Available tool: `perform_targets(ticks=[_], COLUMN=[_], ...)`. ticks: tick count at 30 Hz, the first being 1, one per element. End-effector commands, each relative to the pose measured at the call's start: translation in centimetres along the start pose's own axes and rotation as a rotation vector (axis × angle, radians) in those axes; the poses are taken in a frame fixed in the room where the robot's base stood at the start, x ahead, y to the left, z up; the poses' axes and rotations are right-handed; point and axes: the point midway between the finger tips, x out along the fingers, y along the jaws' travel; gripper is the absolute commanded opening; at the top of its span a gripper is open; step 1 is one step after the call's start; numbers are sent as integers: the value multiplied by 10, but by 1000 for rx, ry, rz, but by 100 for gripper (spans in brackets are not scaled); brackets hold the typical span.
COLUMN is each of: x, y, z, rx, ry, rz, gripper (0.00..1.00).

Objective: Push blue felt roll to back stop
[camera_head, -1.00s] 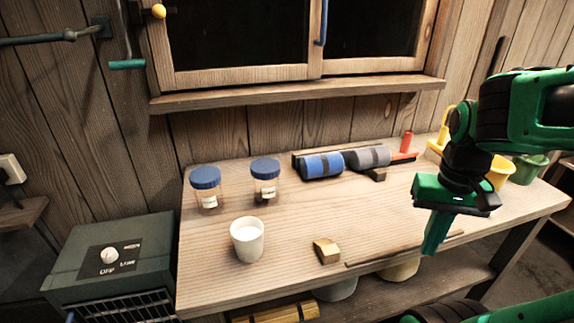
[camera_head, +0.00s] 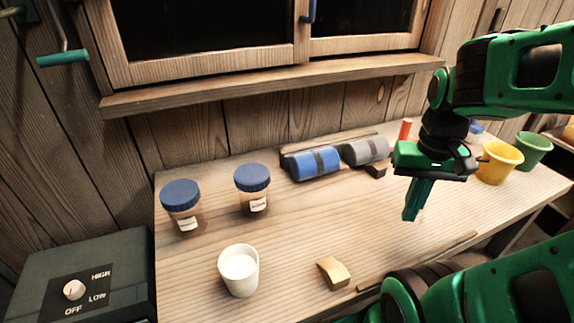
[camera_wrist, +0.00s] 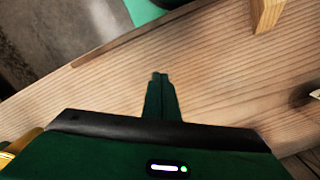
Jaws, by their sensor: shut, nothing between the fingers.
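Whether roll and strip touch, I cannot tell. A grey felt roll (camera_head: 365,150) lies at its right end. My gripper (camera_head: 410,216) is shut and empty, pointing down over the bench, to the right and in front of the blue roll and apart from it. In the wrist view my shut fingers (camera_wrist: 160,76) are over bare wood.
Two blue-lidded jars (camera_head: 182,207) (camera_head: 252,190) and a white cup (camera_head: 239,270) stand on the left. A small wooden block (camera_head: 333,273) lies near the front, also in the wrist view (camera_wrist: 266,14). Yellow (camera_head: 497,163) and green (camera_head: 533,150) pots stand right. The middle bench is clear.

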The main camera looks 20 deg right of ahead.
Motion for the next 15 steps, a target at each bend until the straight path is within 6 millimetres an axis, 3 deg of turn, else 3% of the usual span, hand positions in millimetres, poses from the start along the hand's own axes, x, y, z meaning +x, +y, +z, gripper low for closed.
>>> perform_targets(ticks=[1, 4, 8, 15], x=[-6, -12, -28, -60], y=[4, -5, -38, -138], z=[7, -2, -29, -82], rx=[-15, -103, -368, -1068], ry=[12, 15, 16, 17], rz=[-7, -4, 6, 22], gripper=[0, 0, 0, 0])
